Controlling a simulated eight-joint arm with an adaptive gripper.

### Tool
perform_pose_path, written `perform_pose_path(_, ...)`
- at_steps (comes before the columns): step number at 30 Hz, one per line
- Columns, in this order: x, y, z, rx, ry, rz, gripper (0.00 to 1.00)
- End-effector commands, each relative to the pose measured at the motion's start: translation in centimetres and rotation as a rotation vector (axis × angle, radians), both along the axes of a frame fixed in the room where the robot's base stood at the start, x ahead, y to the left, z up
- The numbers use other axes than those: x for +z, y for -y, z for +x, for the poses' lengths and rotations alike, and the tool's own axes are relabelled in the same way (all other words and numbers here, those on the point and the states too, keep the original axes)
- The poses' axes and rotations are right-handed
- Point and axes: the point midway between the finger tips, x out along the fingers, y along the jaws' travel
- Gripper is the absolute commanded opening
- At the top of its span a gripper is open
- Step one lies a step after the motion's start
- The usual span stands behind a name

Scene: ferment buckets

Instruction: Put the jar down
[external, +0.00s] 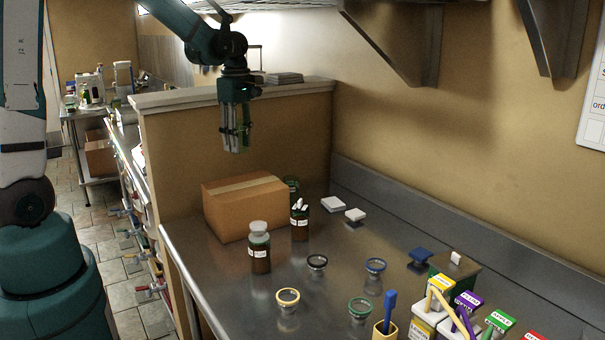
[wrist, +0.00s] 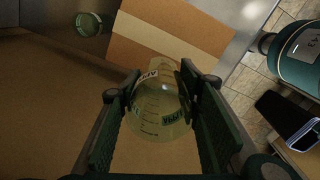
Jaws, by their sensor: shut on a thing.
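My gripper (external: 237,146) is up in the air in the external view, above and behind the cardboard box. In the wrist view my gripper (wrist: 160,82) is shut on a clear, yellowish jar (wrist: 160,112) with small labels and marks on its side. The jar is between the two fingers, clear of the counter. In the external view the fingers largely hide it. The steel counter (external: 215,290) lies below and to the right.
A cardboard box (external: 240,210) stands at the counter's far end, with a green jar (external: 291,185) behind it. A brown-filled jar (external: 260,255) and a dark jar (external: 300,224) stand in front. Several ring-topped items, including a yellow one (external: 288,299), occupy the middle. A partition (external: 180,150) rises behind.

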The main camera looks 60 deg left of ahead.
Motion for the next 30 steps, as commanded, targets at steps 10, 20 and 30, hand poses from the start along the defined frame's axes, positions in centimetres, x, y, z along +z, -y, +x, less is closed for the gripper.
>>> perform_pose_path(10,-3.0,0.0,0.1,-0.001,0.0,0.0,0.21)
perform_pose_path(20,-5.8,0.0,0.0,-0.001,0.0,0.0,0.21)
perform_pose_path(30,-5.9,0.0,0.0,-0.001,0.0,0.0,0.21)
